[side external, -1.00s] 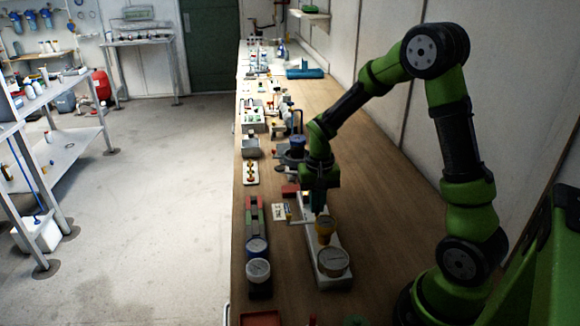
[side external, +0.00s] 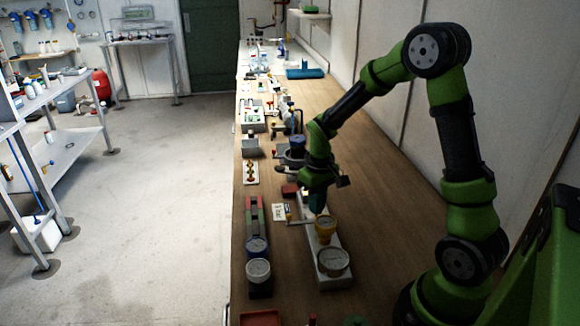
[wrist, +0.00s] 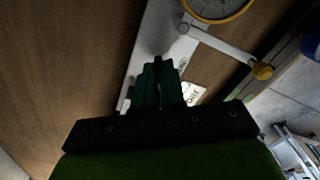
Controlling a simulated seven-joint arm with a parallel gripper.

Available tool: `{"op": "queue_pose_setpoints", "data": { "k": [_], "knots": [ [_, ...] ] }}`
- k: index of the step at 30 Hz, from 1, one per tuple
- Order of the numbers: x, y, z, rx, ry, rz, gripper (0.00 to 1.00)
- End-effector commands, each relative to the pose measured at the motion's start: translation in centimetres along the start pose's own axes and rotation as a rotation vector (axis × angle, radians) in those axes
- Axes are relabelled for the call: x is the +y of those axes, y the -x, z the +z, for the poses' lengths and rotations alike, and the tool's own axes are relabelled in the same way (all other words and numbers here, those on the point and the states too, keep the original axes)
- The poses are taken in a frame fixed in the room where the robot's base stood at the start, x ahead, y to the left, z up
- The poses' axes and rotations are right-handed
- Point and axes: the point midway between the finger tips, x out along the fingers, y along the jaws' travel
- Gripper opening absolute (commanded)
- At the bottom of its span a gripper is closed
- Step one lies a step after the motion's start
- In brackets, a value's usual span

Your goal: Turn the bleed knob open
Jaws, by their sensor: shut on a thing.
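My gripper (side external: 318,208) points down at the far part of a long pale fixture (side external: 309,240) on the bench. Its dark green fingers (wrist: 160,68) are close together in the wrist view, shut on the bleed knob. The knob itself is hidden by the fingers, so its angle cannot be read. A thin side pipe with a brass end (wrist: 262,71) runs from near the gauge.
A block with blue (side external: 257,246) and white (side external: 258,270) gauges lies to the left. A white label card (side external: 279,212) lies beside the fixture. Bare wood (side external: 375,210) is clear to the right.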

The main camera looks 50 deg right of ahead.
Motion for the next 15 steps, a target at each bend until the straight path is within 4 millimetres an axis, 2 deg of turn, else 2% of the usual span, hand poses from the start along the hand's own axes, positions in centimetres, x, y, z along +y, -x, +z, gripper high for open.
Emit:
{"op": "queue_pose_setpoints", "data": {
  "k": [15],
  "knots": [
    [-0.01, 0.14, -0.09, 0.003, 0.491, 0.001, 0.0]
  ]
}}
